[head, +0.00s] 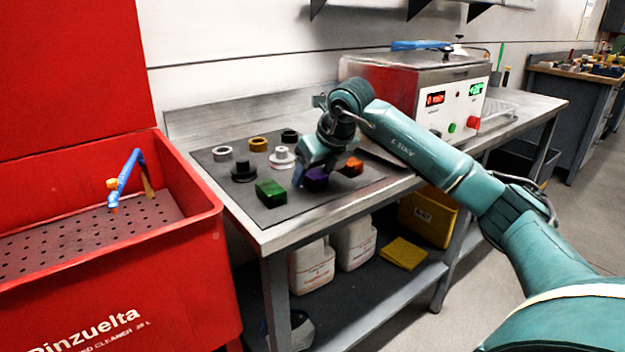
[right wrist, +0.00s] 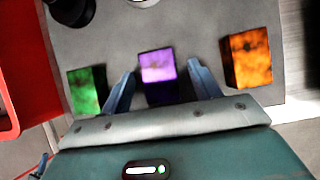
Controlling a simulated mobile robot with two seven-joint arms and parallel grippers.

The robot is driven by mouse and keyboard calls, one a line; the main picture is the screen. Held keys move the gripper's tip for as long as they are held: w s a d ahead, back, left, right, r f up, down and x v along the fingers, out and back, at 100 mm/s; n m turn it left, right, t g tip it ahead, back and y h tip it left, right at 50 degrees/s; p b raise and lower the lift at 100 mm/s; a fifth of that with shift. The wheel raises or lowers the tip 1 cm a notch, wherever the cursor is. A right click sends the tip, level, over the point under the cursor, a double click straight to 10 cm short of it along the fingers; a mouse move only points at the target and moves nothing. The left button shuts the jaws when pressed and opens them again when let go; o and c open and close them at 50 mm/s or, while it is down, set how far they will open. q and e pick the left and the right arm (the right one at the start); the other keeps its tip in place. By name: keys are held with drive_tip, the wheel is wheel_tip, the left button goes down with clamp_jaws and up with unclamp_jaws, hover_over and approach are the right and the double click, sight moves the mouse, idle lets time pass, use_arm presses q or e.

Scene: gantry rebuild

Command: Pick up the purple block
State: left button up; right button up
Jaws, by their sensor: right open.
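The purple block (head: 316,179) lies on the dark mat (head: 338,190) on the metal bench, partly hidden by my right gripper in the head view. My right gripper (head: 308,178) is open and close above it, pointing down. In the right wrist view the purple block (right wrist: 157,66) shows between the two fingers of the right gripper (right wrist: 162,82), with a gap on each side. I cannot tell whether the fingers reach down beside it. My left gripper is not in view.
A green block (head: 270,193) lies left of the purple block and an orange block (head: 353,167) right of it. Several round parts stand behind them, including a black one (head: 243,172). A red parts washer (head: 190,225) stands left; a red and white machine (head: 425,95) stands behind right.

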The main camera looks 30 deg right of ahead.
drive_tip(key=c, duration=1.2)
drive_tip(key=shift+o, duration=0.2)
